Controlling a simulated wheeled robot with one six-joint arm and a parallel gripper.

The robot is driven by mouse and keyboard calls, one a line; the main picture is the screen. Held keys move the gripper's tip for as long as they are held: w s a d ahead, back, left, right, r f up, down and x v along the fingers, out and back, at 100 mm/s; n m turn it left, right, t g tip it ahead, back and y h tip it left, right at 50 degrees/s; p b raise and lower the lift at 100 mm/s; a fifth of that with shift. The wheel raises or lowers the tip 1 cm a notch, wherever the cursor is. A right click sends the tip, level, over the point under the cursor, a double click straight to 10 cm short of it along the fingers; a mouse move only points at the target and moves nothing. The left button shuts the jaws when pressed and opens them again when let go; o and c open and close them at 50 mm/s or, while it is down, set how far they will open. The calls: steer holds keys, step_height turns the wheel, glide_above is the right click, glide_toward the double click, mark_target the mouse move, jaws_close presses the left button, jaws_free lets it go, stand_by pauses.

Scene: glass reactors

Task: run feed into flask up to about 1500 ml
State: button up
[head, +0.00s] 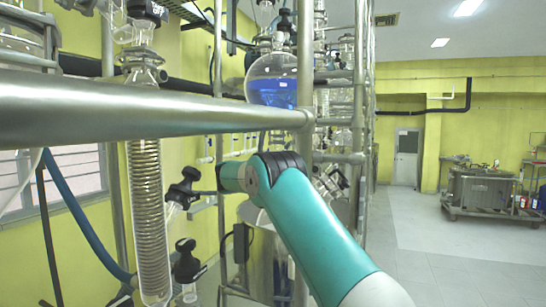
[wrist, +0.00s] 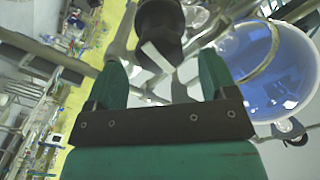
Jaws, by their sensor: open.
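A round glass flask (head: 272,82) hangs behind the metal frame in the head view, with blue liquid in its lower part. In the wrist view the flask (wrist: 275,70) is at the right, beside my gripper. My gripper (wrist: 161,62) is open, its two green fingers apart and nothing held between them. A dark valve knob (wrist: 160,22) lies ahead of the gap between the fingertips; whether they touch it cannot be told. Black fittings (head: 283,22) show above the flask. Volume marks on the flask are too small to read. My gripper is hidden in the head view.
A thick metal rail (head: 150,108) crosses the near left, close to my arm. A coiled glass condenser (head: 148,215) and black-handled valves (head: 185,190) stand at the left. Upright poles surround the glassware. The floor (head: 440,265) at the right is clear.

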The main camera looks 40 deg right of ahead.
steer(key=shift+p+x, duration=0.8)
steer(key=shift+x, duration=0.9)
steer(key=c, duration=0.9)
steer(key=shift+f, duration=0.1)
